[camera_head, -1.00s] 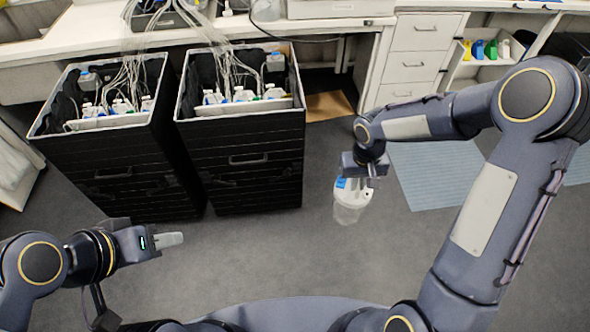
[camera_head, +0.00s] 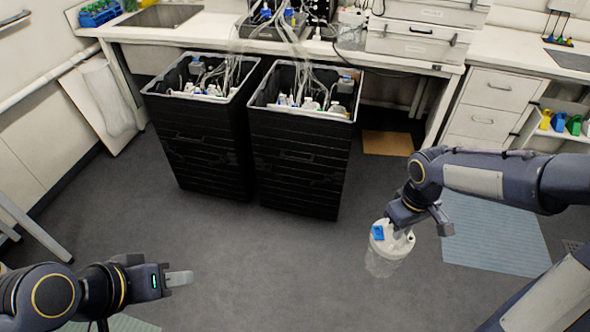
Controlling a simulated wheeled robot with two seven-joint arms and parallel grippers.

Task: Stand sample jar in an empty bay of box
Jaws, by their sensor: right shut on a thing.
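The sample jar (camera_head: 383,262) is clear with a white lid and a blue patch on top. My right gripper (camera_head: 404,228) is shut on it at the lid and holds it upright in the air over the floor. Two tall black boxes stand side by side: the left box (camera_head: 205,150) and the right box (camera_head: 297,165). Both are open on top and hold several bottles with tubes. Their bays are too small and covered to tell which are empty. My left gripper (camera_head: 180,279) is low at the left, away from the boxes; its finger gap cannot be made out.
A white bench (camera_head: 210,28) runs behind the boxes, with a drawer unit (camera_head: 490,105) at the right. A brown board (camera_head: 388,143) and a blue mat (camera_head: 492,232) lie on the floor. The grey floor (camera_head: 265,265) before the boxes is clear.

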